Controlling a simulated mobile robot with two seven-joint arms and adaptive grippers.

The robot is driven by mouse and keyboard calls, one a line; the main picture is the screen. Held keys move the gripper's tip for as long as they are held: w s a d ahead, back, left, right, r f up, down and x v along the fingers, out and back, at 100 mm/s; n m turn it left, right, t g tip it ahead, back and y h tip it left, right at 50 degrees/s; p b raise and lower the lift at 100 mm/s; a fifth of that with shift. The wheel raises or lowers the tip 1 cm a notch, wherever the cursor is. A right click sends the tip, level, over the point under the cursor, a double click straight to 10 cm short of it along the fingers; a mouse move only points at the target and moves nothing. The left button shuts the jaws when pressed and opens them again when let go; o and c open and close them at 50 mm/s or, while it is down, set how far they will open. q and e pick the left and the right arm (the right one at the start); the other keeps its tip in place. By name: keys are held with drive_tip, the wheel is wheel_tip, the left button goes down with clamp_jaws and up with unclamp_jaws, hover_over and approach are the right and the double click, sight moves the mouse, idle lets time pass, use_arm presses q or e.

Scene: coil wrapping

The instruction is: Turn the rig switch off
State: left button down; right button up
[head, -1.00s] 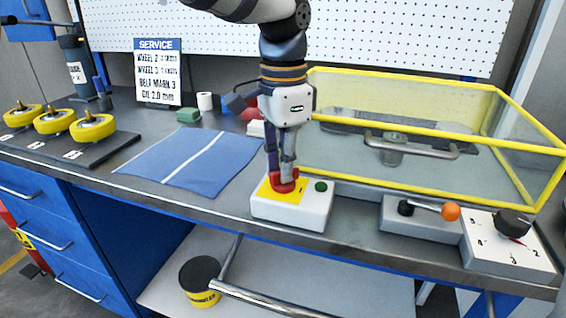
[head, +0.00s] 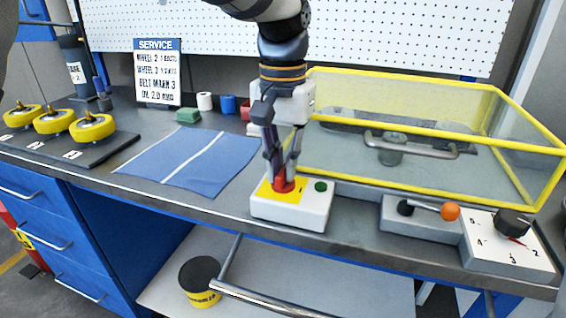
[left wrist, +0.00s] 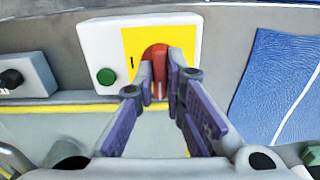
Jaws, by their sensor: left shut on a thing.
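The rig switch is a red knob (head: 283,187) on a yellow plate on top of a white box (head: 290,208) at the bench's front edge. A green button or lamp (head: 320,186) sits on the same box, to the right of the knob. My left gripper (head: 282,179) points down over the box, its fingers shut on the red knob. In the left wrist view the red knob (left wrist: 158,54) shows between the fingertips (left wrist: 160,82), partly hidden by them. The green button (left wrist: 106,76) is clear of the fingers. My right gripper is not in view.
A yellow-framed clear guard (head: 400,187) stands behind and right of the box. An orange-tipped lever (head: 450,211) and a black dial (head: 513,222) are to the right. A blue mat (head: 195,157) lies left, and yellow wheels (head: 92,127) stand on a dark board.

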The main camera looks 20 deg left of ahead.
sight(283, 170)
use_arm(q)
drive_tip(key=shift+n, duration=0.3)
idle(0.4)
drive_tip(key=c, duration=1.7)
unclamp_jaws()
drive_tip(key=shift+o, duration=0.2)
wheel_tip(283, 170, up, 12)
